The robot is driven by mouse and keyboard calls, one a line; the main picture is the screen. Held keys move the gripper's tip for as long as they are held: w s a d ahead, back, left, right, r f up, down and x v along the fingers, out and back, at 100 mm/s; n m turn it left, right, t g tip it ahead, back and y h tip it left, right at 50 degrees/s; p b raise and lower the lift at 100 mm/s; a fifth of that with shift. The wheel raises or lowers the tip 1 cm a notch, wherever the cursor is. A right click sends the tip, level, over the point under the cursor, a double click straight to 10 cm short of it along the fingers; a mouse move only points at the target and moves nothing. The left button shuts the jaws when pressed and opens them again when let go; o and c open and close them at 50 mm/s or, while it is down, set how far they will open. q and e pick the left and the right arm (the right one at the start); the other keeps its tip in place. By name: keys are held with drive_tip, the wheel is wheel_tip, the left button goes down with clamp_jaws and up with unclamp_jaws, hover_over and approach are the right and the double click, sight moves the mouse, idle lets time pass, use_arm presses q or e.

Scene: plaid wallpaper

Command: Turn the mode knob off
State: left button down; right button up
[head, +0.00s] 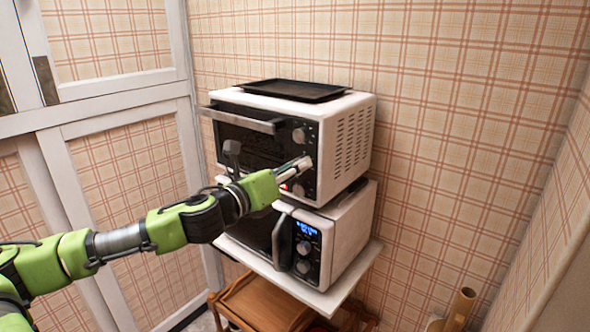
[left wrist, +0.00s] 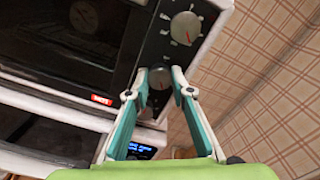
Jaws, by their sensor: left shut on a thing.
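A white toaster oven (head: 346,150) with a dark front stands on top of a microwave. Its upper knob (head: 299,135) is round and grey; it also shows in the left wrist view (left wrist: 186,27) with a red mark on its face. My left gripper (head: 304,164) reaches the oven's control panel below that knob. In the left wrist view its fingertips (left wrist: 158,78) are closed around a lower grey knob (left wrist: 159,77). The fingers partly cover this knob, so its pointer direction cannot be told. I cannot read any knob labels. My right gripper is out of view.
A dark tray (head: 292,90) lies on the oven, and a handle bar (head: 243,119) juts from its door. The microwave (head: 345,235) with a lit blue display stands below on a white-topped cart (head: 330,297). Plaid walls close in behind and at right.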

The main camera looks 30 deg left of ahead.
use_arm(q)
drive_tip(key=shift+n+p, duration=0.8)
drive_tip(key=shift+n, duration=13.2)
drive_tip(key=c, duration=1.8)
unclamp_jaws()
